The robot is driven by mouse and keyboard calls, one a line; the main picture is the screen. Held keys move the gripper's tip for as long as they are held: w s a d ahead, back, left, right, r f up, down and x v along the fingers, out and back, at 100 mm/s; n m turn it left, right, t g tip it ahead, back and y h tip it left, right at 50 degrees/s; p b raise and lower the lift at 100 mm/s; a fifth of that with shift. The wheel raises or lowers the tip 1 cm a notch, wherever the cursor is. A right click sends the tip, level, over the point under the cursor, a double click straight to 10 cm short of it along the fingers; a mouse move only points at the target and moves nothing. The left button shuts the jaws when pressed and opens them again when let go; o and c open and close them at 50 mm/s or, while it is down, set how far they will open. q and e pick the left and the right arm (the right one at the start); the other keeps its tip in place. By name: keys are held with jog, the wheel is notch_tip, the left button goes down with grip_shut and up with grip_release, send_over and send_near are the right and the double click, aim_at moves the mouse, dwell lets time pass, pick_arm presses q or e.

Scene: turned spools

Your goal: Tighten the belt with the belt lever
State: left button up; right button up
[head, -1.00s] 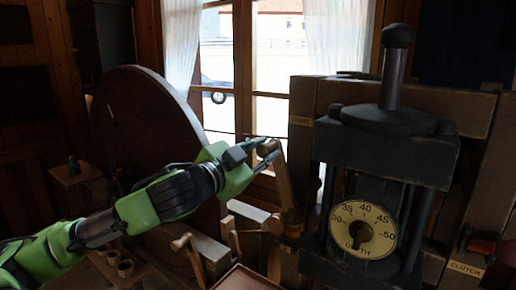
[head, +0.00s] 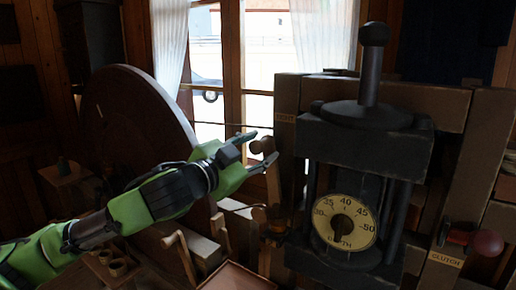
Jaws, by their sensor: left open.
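A wooden lever (head: 273,186) with a rounded top stands left of the dark press frame, below a small label that seems to read TIGHT (head: 285,118). I take it for the belt lever. My left gripper (head: 263,146) is open, its two fingers pointing right at the lever's top. The lever's top shows between or just behind the fingers; I cannot tell whether they touch it. The belt itself is not clear in this view. A large dark wheel (head: 135,135) stands behind my left arm. My right gripper is not in view.
A dark press with a knobbed post (head: 371,70) and a round depth dial (head: 345,221) stands right of the lever. A red ball knob (head: 487,243) is near a CLUTCH label (head: 445,259). A wooden crank handle (head: 188,252) and small cups (head: 118,267) are low on the left.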

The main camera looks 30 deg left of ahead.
pick_arm(q)
jog(key=shift+s+a, duration=0.1)
jog(key=shift+s+a, duration=0.1)
jog(key=shift+s, duration=0.2)
jog(key=s, duration=0.4)
jog(key=shift+s+a, duration=0.1)
jog(key=shift+s, duration=0.1)
jog(key=shift+s+r, duration=0.1)
jog(key=shift+s, duration=1.05)
